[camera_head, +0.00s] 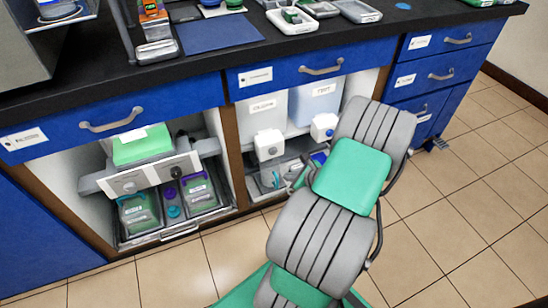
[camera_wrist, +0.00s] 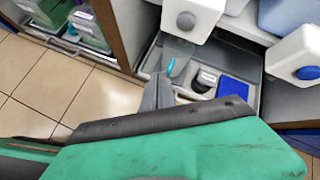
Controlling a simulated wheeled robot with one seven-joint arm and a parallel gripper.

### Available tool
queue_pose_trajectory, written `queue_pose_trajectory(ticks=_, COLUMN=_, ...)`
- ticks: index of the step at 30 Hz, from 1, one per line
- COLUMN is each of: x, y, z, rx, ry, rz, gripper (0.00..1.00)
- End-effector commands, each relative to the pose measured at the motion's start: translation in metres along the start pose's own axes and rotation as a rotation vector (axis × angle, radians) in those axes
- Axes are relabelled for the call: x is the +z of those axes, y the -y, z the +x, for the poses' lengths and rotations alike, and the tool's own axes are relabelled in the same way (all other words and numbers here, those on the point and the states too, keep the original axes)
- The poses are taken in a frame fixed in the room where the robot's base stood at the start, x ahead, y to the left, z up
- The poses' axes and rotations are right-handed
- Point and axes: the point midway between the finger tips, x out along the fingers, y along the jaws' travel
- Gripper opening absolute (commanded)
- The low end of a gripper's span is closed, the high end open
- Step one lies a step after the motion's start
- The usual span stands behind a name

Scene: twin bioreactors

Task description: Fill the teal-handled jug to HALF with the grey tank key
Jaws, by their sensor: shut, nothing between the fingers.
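The grey tank key (camera_wrist: 186,20) is a round grey button on the white block above the jug; the block also shows in the head view (camera_head: 269,146). The jug's fill level is unclear.
A second white block with a blue key (camera_wrist: 308,73) sits on the right tank (camera_head: 316,101). The left bay holds another machine (camera_head: 150,175). Tiled floor in front is clear.

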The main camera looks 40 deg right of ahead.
Motion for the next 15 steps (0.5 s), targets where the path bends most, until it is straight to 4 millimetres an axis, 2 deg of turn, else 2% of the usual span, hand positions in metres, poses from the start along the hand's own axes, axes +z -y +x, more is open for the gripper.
queue_pose_trajectory(ticks=8, x=0.002, y=0.001, z=0.001, rx=0.002, ry=-0.002, rz=-0.006, gripper=0.0)
queue_pose_trajectory(ticks=15, x=0.012, y=0.012, z=0.02, rx=0.004, ry=-0.002, rz=-0.012, gripper=0.0)
